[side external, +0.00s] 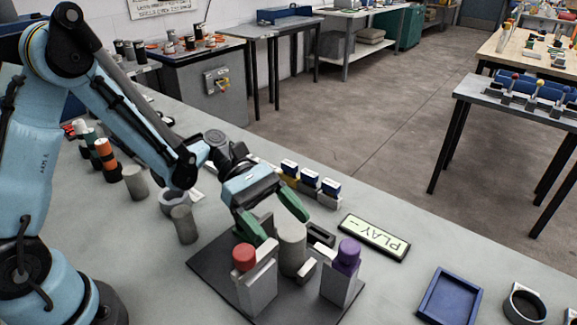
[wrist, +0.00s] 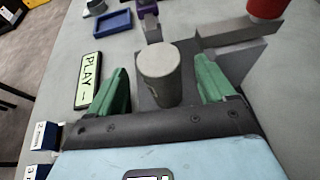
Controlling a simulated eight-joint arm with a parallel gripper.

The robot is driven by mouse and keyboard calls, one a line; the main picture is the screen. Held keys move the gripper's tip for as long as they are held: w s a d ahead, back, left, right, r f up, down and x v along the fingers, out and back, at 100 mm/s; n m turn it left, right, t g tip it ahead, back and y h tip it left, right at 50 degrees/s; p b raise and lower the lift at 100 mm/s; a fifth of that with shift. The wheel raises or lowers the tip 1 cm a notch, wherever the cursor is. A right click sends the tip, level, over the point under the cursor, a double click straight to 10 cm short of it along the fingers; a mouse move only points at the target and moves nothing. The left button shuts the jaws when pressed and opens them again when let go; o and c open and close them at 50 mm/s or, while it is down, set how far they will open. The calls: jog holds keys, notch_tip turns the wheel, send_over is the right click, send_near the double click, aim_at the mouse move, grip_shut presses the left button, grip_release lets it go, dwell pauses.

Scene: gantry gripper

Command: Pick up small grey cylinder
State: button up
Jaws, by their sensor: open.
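A small grey cylinder (side external: 292,250) stands upright on a dark square plate (side external: 212,268); it also shows in the wrist view (wrist: 159,78). My gripper (side external: 285,229) has two green fingers, spread open. In the wrist view, my gripper (wrist: 162,66) has a finger on each side of the cylinder, with visible gaps at both sides. The fingers hold nothing. The cylinder's lower part is partly hidden by a small grey block in the side view. Another grey cylinder (side external: 185,225) stands on the table left of the plate.
A grey block with a red cylinder (side external: 244,257) and one with a purple cylinder (side external: 347,254) flank the grey cylinder. A PLAY sign (side external: 375,237), a blue tray (side external: 449,297) and a dark ring (side external: 525,304) lie to the right. Several small stamps (side external: 310,180) stand behind.

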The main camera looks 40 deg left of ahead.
jog(key=shift+x, duration=0.8)
jog(key=shift+c, duration=0.3)
jog(key=c, duration=1.4)
